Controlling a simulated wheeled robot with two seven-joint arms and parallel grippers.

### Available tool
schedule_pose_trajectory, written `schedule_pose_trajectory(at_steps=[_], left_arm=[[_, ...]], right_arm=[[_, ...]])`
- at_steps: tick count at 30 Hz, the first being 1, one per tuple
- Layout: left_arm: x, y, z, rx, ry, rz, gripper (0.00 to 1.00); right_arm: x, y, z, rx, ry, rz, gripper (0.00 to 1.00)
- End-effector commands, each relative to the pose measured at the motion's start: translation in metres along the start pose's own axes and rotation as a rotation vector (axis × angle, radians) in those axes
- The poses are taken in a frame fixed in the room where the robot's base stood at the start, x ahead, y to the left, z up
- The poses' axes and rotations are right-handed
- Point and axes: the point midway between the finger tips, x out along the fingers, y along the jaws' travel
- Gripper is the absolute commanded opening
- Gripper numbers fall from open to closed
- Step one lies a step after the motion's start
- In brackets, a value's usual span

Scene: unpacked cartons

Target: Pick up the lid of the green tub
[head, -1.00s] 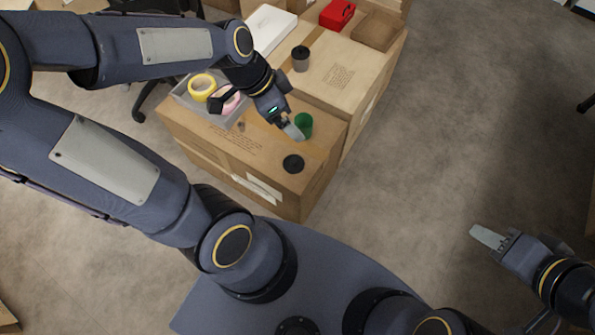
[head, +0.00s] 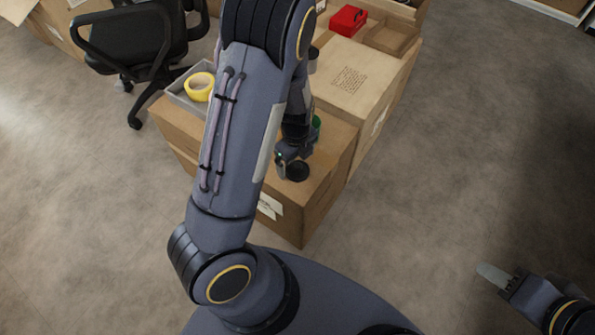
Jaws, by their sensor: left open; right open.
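The green tub (head: 317,122) stands on the front carton, mostly hidden behind my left forearm and wrist. A round black lid (head: 299,171) lies flat on the same carton, near its front right edge. My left gripper (head: 284,168) is open and points down just at the left side of the lid; its fingers are small and partly hidden, so I cannot tell whether they touch it. My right gripper (head: 493,276) is open and empty, over the floor at the lower right.
The front carton (head: 325,190) also bears a grey tray (head: 178,99) with yellow tape (head: 199,87). An office chair (head: 140,45) stands at the back left.

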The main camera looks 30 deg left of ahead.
Motion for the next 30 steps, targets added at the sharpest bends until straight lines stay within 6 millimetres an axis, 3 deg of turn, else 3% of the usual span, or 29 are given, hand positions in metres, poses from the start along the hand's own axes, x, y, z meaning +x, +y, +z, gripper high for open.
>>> schedule_pose_trajectory(at_steps=[1,4,13,24,30], left_arm=[[0.013,0.001,0.000,-0.001,-0.001,0.003,0.92],[0.023,0.001,0.000,-0.001,0.000,0.002,0.92],[0.025,0.000,0.000,-0.001,0.000,-0.001,0.92],[0.025,0.000,-0.001,-0.001,0.001,0.000,0.45],[0.025,0.000,-0.001,-0.002,0.001,0.000,0.44]], right_arm=[[0.006,0.003,0.003,0.000,0.000,0.000,0.41],[0.009,0.004,0.005,0.000,0.000,0.000,0.41],[0.009,0.004,0.005,0.000,0.000,0.000,0.41],[0.009,0.004,0.005,0.000,0.000,0.000,0.41],[0.009,0.004,0.005,0.000,0.000,0.000,0.41]])
